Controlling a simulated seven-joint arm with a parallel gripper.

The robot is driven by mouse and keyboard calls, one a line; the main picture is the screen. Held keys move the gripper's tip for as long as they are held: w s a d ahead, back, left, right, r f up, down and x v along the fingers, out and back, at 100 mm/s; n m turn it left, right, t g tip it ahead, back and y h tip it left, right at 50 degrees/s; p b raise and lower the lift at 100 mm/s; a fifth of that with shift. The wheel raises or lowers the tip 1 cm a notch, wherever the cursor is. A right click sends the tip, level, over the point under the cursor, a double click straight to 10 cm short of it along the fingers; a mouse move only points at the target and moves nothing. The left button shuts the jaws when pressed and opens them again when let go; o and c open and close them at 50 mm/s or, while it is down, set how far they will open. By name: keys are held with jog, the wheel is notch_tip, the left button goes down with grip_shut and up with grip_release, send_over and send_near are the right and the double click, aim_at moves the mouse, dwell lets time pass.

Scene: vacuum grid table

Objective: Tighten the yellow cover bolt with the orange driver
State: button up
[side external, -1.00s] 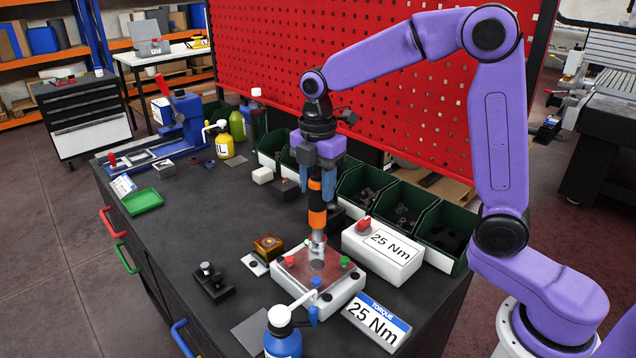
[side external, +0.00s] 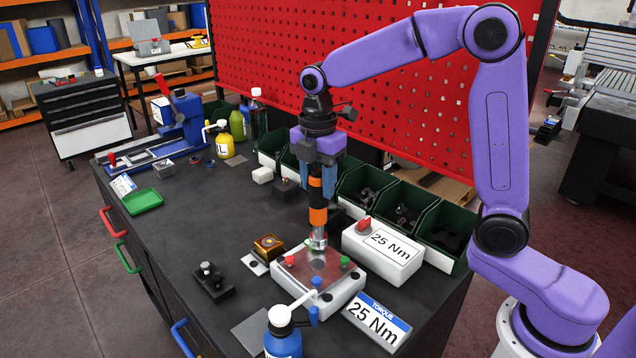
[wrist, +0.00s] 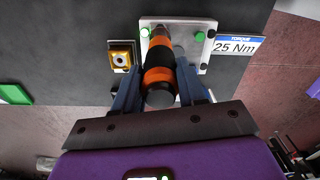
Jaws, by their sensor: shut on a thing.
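My gripper (side external: 319,182) is shut on the orange driver (side external: 318,216), which has black bands and hangs upright with its metal socket down. The driver also shows in the wrist view (wrist: 160,76), between my fingers. Its socket is over the far part of the cover plate (side external: 300,270) on the white block; I cannot tell whether it touches. Red (side external: 290,261), green (side external: 345,262) and blue (side external: 316,282) bolt heads show on the cover. I cannot make out the yellow bolt; the driver hides part of the far edge.
A white 25 Nm box (side external: 383,253) with a red knob stands close right of the cover. A torque card (side external: 377,322) lies in front right, and a blue bottle (side external: 283,335) stands in front. Green bins (side external: 405,205) line the back.

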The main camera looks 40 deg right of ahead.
aim_at(318, 170)
jog(key=shift+r, duration=1.95)
